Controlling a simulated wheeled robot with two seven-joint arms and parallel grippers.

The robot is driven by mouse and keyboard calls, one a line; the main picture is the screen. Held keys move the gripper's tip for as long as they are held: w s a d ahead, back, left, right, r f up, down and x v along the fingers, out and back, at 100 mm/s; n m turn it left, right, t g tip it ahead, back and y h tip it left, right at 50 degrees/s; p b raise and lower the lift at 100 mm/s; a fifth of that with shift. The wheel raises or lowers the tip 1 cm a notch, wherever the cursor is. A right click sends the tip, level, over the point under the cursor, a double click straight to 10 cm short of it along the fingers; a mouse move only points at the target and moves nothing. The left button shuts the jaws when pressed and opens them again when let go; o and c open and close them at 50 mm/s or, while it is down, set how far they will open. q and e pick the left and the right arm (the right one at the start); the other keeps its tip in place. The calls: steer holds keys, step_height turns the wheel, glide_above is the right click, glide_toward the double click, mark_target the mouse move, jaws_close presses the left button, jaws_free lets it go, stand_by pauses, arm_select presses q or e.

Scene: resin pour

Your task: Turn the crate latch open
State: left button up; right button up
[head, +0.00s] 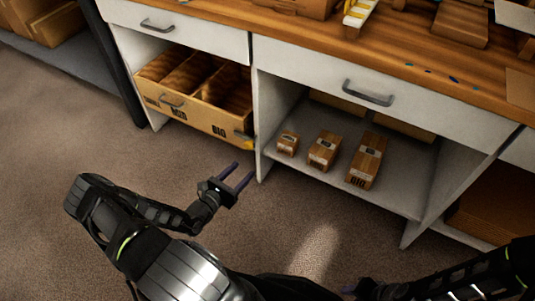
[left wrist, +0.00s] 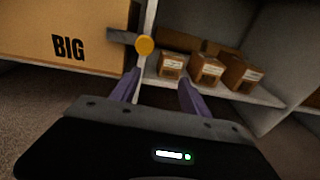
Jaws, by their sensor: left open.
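The wooden crate (head: 205,117) sits in the left bay of the cabinet, its front marked BIG on the right side. The crate latch (head: 243,136) is at the right end of that front. In the left wrist view the latch (left wrist: 125,35) is a grey bar, roughly level, with a yellow round knob (left wrist: 145,46) at its right end. My left gripper (head: 243,170) is open and empty, in front of and below the latch, apart from it. In the left wrist view its fingertips (left wrist: 158,78) lie below the knob. My right gripper (head: 354,287) shows only partly at the bottom edge.
A white divider panel (head: 262,125) stands right of the crate. Three small boxes (head: 323,150) stand on the shelf (head: 400,185) of the right bay. White drawers with handles (head: 368,93) sit above, under the wooden worktop (head: 330,35). The carpet in front is clear.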

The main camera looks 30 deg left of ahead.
mark_target(247, 146)
arm_select(q)
steer(key=a+r+y, duration=0.1)
steer(key=a+r+t, duration=0.1)
steer(key=a, duration=0.1)
steer(key=shift+r+n+y, duration=0.2)
steer(key=shift+n+y, duration=0.2)
steer(key=w+b, duration=0.2)
steer(key=w, duration=0.5)
steer(key=shift+w, duration=0.4)
steer(key=shift+c, duration=0.3)
jaws_close()
stand_by(0.6)
